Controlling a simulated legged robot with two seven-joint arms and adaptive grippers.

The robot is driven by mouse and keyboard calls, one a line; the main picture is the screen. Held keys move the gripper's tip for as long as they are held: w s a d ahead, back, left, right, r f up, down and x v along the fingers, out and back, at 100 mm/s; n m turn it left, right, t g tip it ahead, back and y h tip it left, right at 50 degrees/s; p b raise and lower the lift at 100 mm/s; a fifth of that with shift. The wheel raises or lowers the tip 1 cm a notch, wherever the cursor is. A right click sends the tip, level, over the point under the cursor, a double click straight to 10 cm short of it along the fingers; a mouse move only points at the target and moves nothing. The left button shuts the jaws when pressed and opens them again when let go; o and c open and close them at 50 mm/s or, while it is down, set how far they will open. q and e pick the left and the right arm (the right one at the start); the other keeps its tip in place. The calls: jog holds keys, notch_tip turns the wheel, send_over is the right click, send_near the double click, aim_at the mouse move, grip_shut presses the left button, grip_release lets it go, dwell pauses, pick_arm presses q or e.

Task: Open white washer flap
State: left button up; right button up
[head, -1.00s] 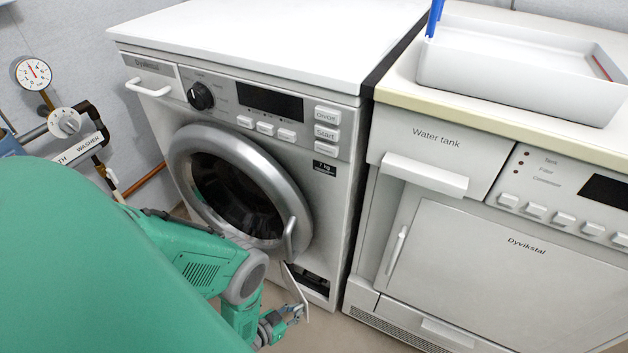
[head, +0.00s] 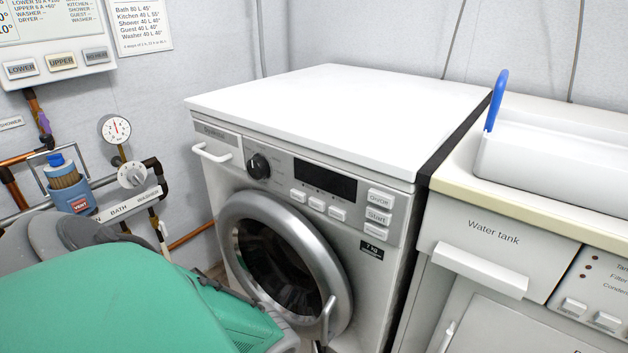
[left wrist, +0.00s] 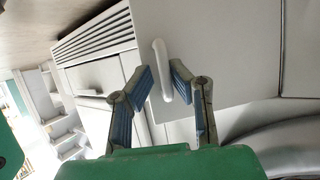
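The white washer (head: 385,285) stands in the middle of the head view with its round grey-rimmed door (head: 235,215) shut. Its lower right corner, where the flap sits, is below the frame. In the left wrist view a plain white panel, seemingly the flap (left wrist: 225,45), carries a slim white handle (left wrist: 162,62). The washer's door rim shows at the lower right of the wrist view. My left arm covers the lower left of the head view. My right gripper is out of view.
The dryer (head: 480,310) stands to the right, with a white tub (head: 560,160) on top. Pipes, a gauge (head: 115,130) and a valve knob (head: 132,175) are on the left wall. In the wrist view, the dryer's grille (left wrist: 95,40) lies left of the panel.

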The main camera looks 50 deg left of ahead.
pick_arm(q)
jog(key=shift+w+a, duration=0.1)
jog(key=v, duration=1.2)
dwell(0.4)
